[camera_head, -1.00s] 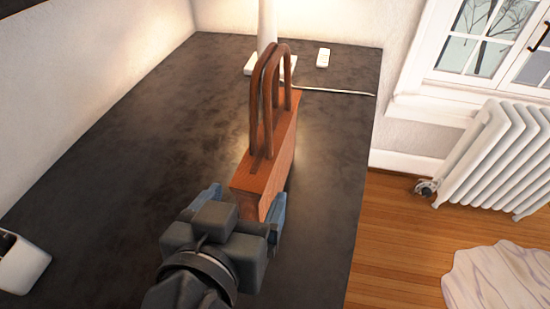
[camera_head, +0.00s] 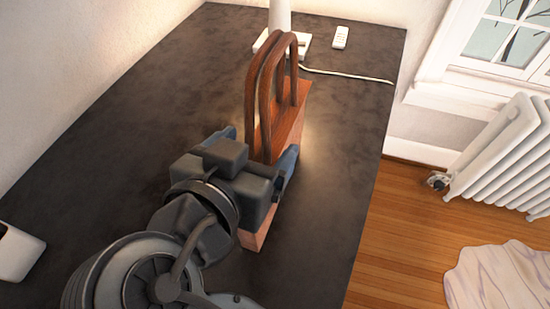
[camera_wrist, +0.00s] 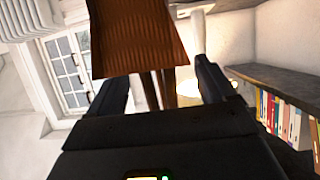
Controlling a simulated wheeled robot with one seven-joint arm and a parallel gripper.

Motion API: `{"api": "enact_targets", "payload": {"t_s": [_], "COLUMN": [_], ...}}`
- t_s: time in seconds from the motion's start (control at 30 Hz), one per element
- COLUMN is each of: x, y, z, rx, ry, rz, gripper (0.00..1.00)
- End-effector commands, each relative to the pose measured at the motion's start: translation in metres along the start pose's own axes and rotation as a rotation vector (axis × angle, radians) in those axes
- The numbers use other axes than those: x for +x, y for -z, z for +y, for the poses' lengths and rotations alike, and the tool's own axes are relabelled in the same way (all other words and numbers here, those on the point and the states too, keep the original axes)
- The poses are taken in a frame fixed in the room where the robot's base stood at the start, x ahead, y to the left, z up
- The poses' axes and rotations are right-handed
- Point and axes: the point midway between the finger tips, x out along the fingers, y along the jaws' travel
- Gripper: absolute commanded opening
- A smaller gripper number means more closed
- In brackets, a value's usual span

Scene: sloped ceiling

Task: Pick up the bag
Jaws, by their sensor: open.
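The bag (camera_head: 292,123) is a narrow reddish-brown box shape with two tall arched brown handles (camera_head: 264,90). It stands upright on the dark tabletop (camera_head: 170,100). My gripper (camera_head: 262,152) is open, with its fingers spread to either side of the bag near the handles, in the head view. My gripper hides part of the bag's near end. In the wrist view the bag's brown body (camera_wrist: 137,38) fills the upper middle, and the handles extend down between the two dark fingers (camera_wrist: 163,88). I cannot tell whether either finger touches the bag.
A white lamp base (camera_head: 290,45), a white remote (camera_head: 340,37) and a pale cable (camera_head: 345,74) lie at the table's far end. A white object (camera_head: 18,252) sits at the left. A radiator (camera_head: 505,150) stands beyond the table's right edge. Books (camera_wrist: 285,120) show in the wrist view.

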Motion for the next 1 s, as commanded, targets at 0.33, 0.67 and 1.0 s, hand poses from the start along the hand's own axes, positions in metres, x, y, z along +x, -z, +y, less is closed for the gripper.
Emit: {"api": "enact_targets", "payload": {"t_s": [0.33, 0.67, 1.0], "x": [0.043, 0.047, 0.046], "y": [-0.001, -0.002, -0.002], "z": [0.002, 0.002, 0.002], "rx": [-0.001, -0.001, -0.001], "ry": [-0.001, 0.000, 0.001], "rz": [0.000, -0.001, 0.000], "gripper": [0.83, 0.78, 0.46]}}
